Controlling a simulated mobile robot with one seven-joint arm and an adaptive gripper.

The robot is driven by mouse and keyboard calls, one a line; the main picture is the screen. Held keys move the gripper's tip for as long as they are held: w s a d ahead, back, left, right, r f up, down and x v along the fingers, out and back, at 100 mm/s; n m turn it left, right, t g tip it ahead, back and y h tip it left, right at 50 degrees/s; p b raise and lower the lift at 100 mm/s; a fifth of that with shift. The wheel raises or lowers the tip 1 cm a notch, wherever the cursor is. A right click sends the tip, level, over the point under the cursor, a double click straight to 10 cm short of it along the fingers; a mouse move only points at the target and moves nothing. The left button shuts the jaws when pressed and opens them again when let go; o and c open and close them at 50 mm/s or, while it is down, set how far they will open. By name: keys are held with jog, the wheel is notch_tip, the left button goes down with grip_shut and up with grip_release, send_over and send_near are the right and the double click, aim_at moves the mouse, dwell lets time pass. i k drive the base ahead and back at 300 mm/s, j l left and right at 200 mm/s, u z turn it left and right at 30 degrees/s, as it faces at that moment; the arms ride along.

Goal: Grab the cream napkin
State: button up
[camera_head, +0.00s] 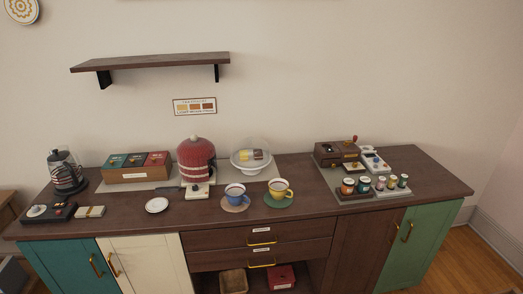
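A small flat cream bundle with a darker band (90,212) lies on the left front of the dark wooden counter (120,222). It looks like the folded cream napkin, but it is too small to be sure. It lies just right of a black tray (48,213) with small items on it. My gripper is not in view.
A kettle (66,172) stands behind the bundle and a small white plate (157,205) lies to its right. Further right are a red domed pot (196,161), two cups, a glass dome and several jars. A shelf (150,61) hangs above. Bare counter shows in front of the plate.

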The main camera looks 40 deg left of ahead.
aim_at(89, 211)
jog(key=u, duration=2.7)
jog(key=i, duration=1.85)
